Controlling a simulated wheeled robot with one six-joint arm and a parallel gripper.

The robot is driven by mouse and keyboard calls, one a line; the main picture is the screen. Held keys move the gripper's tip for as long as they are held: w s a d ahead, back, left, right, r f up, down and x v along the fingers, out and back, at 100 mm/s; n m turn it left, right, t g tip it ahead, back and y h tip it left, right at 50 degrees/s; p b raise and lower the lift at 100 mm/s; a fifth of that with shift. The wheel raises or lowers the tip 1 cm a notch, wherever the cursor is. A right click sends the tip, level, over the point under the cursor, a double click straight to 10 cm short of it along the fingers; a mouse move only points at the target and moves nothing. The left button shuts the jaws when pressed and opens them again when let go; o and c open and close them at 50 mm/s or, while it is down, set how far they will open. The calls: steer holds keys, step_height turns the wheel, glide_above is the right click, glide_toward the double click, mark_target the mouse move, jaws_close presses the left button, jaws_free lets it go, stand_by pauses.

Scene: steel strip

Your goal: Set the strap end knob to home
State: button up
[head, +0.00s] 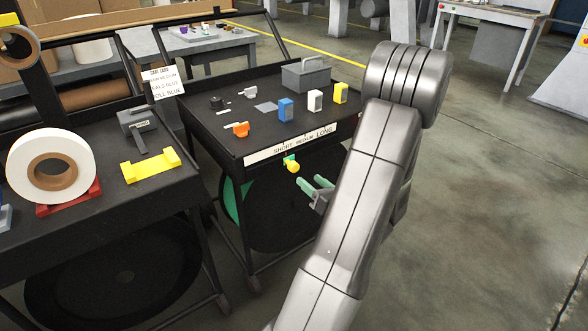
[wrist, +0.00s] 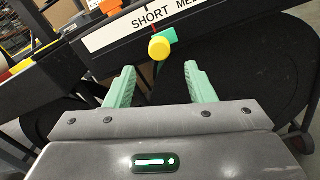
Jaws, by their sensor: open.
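A round yellow knob (head: 293,167) with a green piece beside it sits on the cart's front edge, just under a white label strip (head: 290,146) reading SHORT, MEDIUM, LONG. The knob (wrist: 159,47) also shows in the wrist view, below SHORT and near the start of MEDIUM, with a thin red mark above it. My gripper (head: 312,184) is open and empty, just in front of the knob and a little lower right in the head view. In the wrist view the pale green fingers (wrist: 160,72) stand apart, with the knob beyond them and between their lines. They look clear of it.
The black cart top holds an orange piece (head: 240,129), blue (head: 286,109), white (head: 315,100) and yellow (head: 340,93) blocks, and a grey bin (head: 306,74). A dark reel (head: 290,205) hangs below. Another cart with a white roll (head: 22,168) stands left. Right floor is open.

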mark_target(296, 169)
steer(key=x, duration=0.8)
steer(key=shift+w+a+b, duration=0.25)
steer(key=shift+w+b, duration=0.05)
steer(key=shift+b, duration=0.05)
